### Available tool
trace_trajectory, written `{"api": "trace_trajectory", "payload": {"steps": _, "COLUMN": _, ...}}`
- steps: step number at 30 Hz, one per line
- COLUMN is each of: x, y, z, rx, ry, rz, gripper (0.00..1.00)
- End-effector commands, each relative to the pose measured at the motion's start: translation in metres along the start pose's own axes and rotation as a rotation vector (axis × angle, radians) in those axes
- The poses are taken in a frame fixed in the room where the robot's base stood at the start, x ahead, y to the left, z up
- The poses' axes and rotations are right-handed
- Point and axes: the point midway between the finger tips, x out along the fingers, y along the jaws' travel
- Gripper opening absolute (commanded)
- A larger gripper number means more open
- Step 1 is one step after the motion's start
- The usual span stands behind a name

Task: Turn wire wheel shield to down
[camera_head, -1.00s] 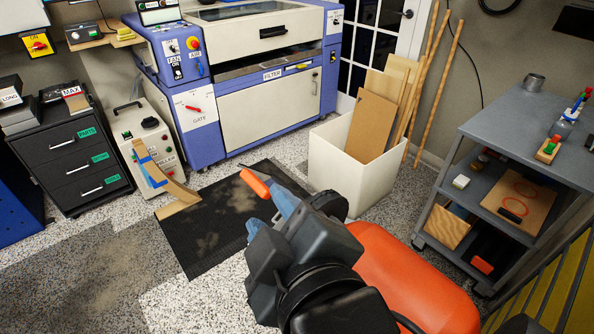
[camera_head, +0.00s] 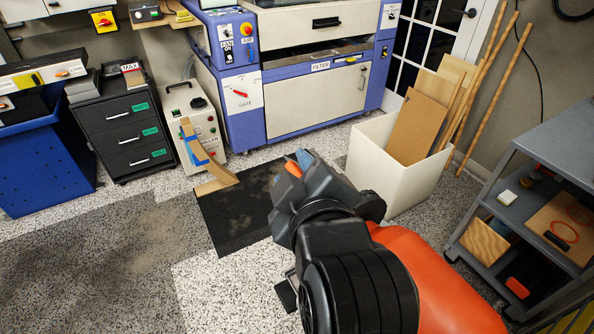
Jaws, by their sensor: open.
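I cannot make out a wire wheel or its shield in this view. My gripper (camera_head: 298,163) is near the middle of the picture, over the dark floor mat. It points away from me, and its orange and blue tips show only partly past my dark wrist. It is open and I see nothing between the tips.
A blue bin (camera_head: 45,165) and a black drawer unit (camera_head: 125,132) stand at left. A blue and white machine (camera_head: 315,102) is at the back. A white box of boards (camera_head: 385,175) and a grey shelf cart (camera_head: 520,215) are at right. The left foreground floor is clear.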

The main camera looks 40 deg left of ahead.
Motion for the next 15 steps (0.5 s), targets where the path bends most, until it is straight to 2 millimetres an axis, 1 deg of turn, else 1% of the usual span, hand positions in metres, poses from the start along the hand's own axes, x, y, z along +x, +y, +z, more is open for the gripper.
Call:
{"api": "trace_trajectory", "payload": {"steps": 2, "x": -0.0002, "y": 0.0, "z": 0.0, "rx": 0.0, "ry": 0.0, "rz": 0.0, "gripper": 0.4}}
{"api": "trace_trajectory", "payload": {"steps": 15, "x": -0.0004, "y": 0.0001, "z": 0.0, "rx": 0.0, "ry": 0.0, "rz": 0.0, "gripper": 0.0}}
